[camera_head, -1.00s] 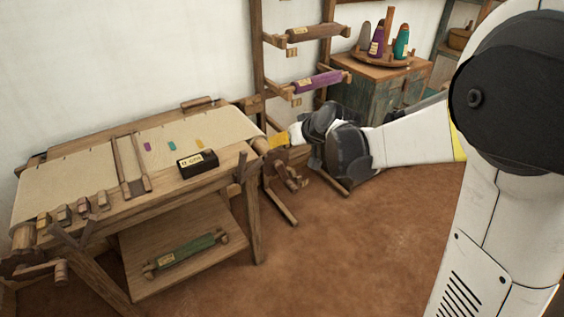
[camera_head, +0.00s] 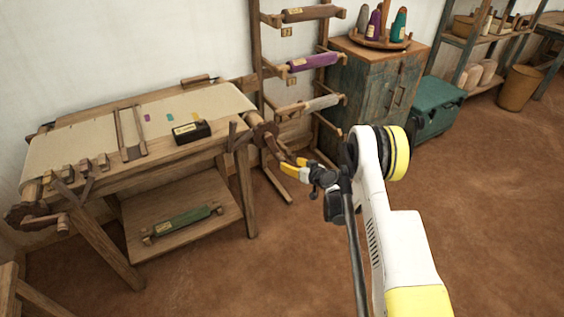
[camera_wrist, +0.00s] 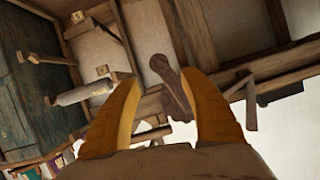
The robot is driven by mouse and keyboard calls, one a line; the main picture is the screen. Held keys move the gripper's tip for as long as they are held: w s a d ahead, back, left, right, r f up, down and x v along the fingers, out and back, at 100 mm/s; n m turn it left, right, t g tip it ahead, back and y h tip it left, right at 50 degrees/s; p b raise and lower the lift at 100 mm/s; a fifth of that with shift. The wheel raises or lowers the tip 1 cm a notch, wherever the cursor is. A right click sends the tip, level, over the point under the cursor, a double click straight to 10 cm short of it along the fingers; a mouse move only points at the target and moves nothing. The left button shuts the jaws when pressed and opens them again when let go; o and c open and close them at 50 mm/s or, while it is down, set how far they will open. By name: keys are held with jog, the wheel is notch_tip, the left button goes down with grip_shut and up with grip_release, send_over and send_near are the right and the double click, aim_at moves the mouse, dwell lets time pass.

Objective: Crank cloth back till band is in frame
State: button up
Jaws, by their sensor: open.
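The loom carries a cream cloth (camera_head: 75,150) with a purple mark (camera_head: 147,117), a teal mark (camera_head: 171,116) and a yellow mark (camera_head: 195,116). A wooden two-bar frame (camera_head: 122,137) lies across the cloth; the marks are to its right, outside it. A dark crank (camera_head: 270,143) sits at the loom's right end; its handle also shows in the wrist view (camera_wrist: 172,85). My gripper (camera_head: 284,167) is open beside this crank, its yellow fingers (camera_wrist: 211,105) either side of the handle in the picture. I cannot tell whether they touch it.
A second crank (camera_head: 45,221) is at the loom's left front. A black labelled box (camera_head: 192,132) stands on the loom's front rail. A rack with a purple roll (camera_head: 313,62) stands behind, near a cabinet (camera_head: 375,85). Open floor (camera_head: 290,250) lies in front.

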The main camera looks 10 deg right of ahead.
aim_at(284, 160)
jog(key=b+x, duration=0.3)
jog(key=x, duration=0.6)
jog(key=shift+w, duration=0.15)
grip_shut()
